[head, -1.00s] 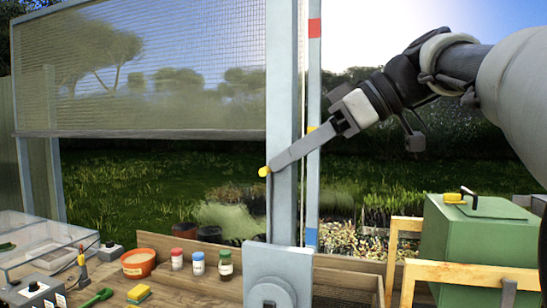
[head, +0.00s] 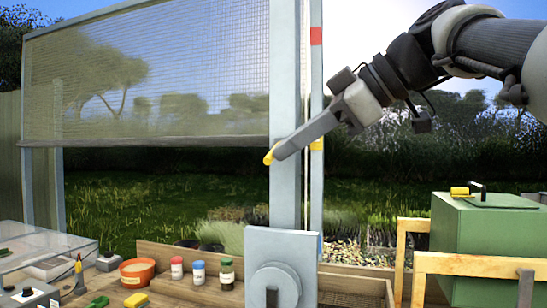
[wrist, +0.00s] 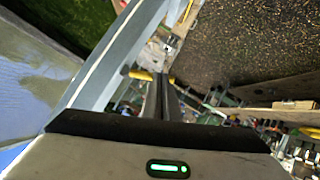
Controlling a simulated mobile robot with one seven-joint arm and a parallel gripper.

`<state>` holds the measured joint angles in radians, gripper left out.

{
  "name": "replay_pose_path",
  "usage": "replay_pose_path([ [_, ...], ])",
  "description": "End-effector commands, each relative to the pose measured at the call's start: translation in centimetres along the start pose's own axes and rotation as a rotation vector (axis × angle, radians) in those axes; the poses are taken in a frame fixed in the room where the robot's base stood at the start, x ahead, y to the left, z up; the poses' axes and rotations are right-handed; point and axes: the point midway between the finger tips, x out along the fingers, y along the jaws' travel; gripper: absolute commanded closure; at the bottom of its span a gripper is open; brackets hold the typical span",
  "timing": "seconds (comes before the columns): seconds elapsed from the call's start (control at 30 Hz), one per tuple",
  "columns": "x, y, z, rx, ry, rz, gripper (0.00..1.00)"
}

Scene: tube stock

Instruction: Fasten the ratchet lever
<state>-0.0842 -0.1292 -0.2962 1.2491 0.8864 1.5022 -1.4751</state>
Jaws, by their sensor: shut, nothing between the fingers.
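A yellow grip (head: 269,157), which I take to be the ratchet lever's end, shows at the left edge of the upright grey post (head: 285,100). The rest of the lever is hidden or cannot be made out. My gripper (head: 281,152) is shut and empty, its fingers crossing the post with the tips at the grip. In the wrist view the yellow grip (wrist: 142,76) shows beside the shut fingertips (wrist: 160,77); I cannot tell whether they touch. A grey plate with a round hub (head: 275,285) is at the post's foot.
A mesh screen (head: 150,80) hangs left of the post. Below are jars (head: 198,272), an orange pot (head: 136,269) and a wooden bench edge (head: 165,255). A green box (head: 485,235) and wooden frames (head: 450,263) stand at the right.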

Motion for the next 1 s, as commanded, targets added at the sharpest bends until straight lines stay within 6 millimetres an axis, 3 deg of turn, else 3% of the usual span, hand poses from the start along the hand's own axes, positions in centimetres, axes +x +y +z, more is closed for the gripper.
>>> replay_pose_path([
  [0.03,0.7,-0.6,0.9,-0.034,0.001,0.021,1.0],
  [0.3,1.1,-0.7,1.6,-0.185,0.001,0.121,1.0],
  [1.0,-0.1,0.3,-0.3,-0.174,0.001,0.115,1.0],
])
